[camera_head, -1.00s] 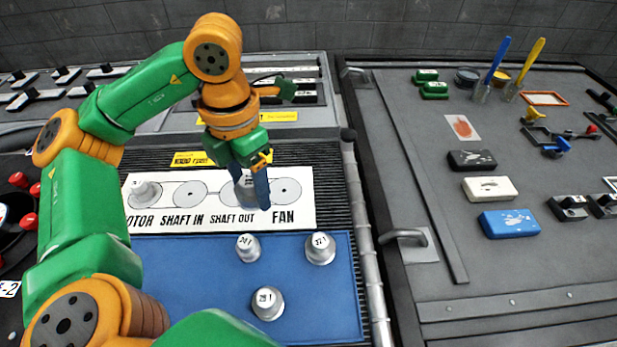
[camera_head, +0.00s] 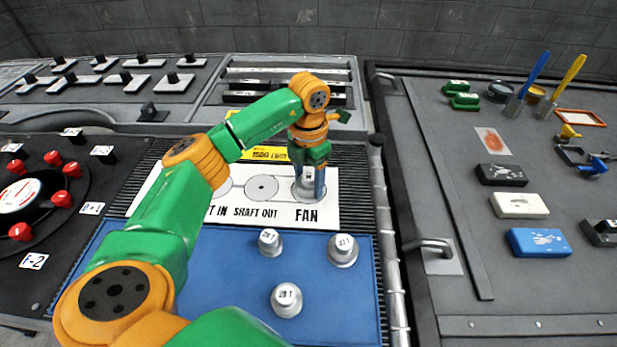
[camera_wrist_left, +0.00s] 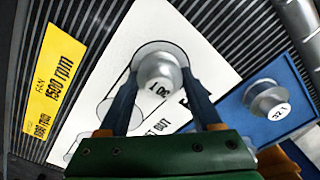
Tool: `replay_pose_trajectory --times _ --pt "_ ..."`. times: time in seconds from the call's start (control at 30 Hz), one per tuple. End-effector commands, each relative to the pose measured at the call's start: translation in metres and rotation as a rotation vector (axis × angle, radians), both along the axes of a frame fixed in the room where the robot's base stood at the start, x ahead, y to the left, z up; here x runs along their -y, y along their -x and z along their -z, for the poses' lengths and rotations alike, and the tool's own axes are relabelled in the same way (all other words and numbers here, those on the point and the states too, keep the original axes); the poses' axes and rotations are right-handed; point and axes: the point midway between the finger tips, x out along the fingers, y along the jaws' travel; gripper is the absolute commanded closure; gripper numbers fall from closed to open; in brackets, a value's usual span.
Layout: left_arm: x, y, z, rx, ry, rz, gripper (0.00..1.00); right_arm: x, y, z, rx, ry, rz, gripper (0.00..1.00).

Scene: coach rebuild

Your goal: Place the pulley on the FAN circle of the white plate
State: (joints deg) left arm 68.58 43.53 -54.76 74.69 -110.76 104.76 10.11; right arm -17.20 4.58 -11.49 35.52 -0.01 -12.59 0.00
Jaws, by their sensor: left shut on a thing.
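The white plate (camera_head: 326,219) carries printed circles and the words SHAFT OUT and FAN. My left gripper (camera_head: 309,194) is over the FAN circle, its fingers pointing down and shut on a grey pulley (camera_head: 308,180). In the left wrist view the pulley (camera_wrist_left: 158,82) sits between the blue fingertips (camera_wrist_left: 160,100), inside or over the FAN circle's outline (camera_wrist_left: 150,46). I cannot tell whether its base touches the plate. My arm hides the plate's left part. My right gripper is not in view.
Three other pulleys, 20 T or similar (camera_head: 270,243), 32 T (camera_head: 343,251) and one nearer (camera_head: 286,301), stand on the blue mat (camera_head: 225,285). A yellow label (camera_head: 268,153) lies behind the plate. A metal handle (camera_head: 428,245) is to the right.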

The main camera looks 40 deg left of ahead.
Motion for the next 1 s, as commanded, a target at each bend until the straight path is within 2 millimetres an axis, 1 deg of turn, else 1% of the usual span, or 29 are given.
replay_pose_trajectory --times 0.07,0.1,0.17,0.2,0.47,0.57,0.63,0.67,0.77,0.8,0.87,0.9,1.0 --pt "0.0 0.0 0.003 0.0 0.0 0.0 0.96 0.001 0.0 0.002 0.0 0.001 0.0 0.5" --pt "0.0 0.0 0.004 0.0 0.0 0.0 0.32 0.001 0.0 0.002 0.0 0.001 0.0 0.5" --pt "0.0 0.0 0.003 0.0 0.0 0.0 0.16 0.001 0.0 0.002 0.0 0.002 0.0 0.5" --pt "0.0 0.0 0.003 0.0 0.0 0.0 0.05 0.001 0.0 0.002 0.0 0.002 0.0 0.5" --pt "0.0 0.0 0.002 0.0 0.0 0.0 0.04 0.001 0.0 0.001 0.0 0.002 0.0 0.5" --pt "0.0 0.0 -0.003 0.001 0.0 0.0 0.04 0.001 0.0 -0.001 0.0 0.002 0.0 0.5" --pt "0.0 -0.001 -0.011 0.004 0.001 -0.001 0.04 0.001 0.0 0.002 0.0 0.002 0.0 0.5" --pt "0.0 -0.001 -0.018 0.005 0.0 -0.001 0.04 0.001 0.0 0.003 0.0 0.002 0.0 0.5" --pt "0.001 -0.002 -0.044 0.007 0.001 0.0 0.04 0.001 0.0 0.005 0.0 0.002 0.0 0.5" --pt "0.001 -0.002 -0.058 0.008 0.001 0.0 0.04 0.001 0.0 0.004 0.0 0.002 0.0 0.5" --pt "0.0 -0.002 -0.076 0.007 0.001 -0.001 0.04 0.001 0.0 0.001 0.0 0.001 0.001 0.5" --pt "0.0 -0.001 -0.09 0.005 -0.001 -0.001 0.04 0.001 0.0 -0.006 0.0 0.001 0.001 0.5" --pt "0.0 -0.001 -0.11 0.003 0.0 -0.002 0.04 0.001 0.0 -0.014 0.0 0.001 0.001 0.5"
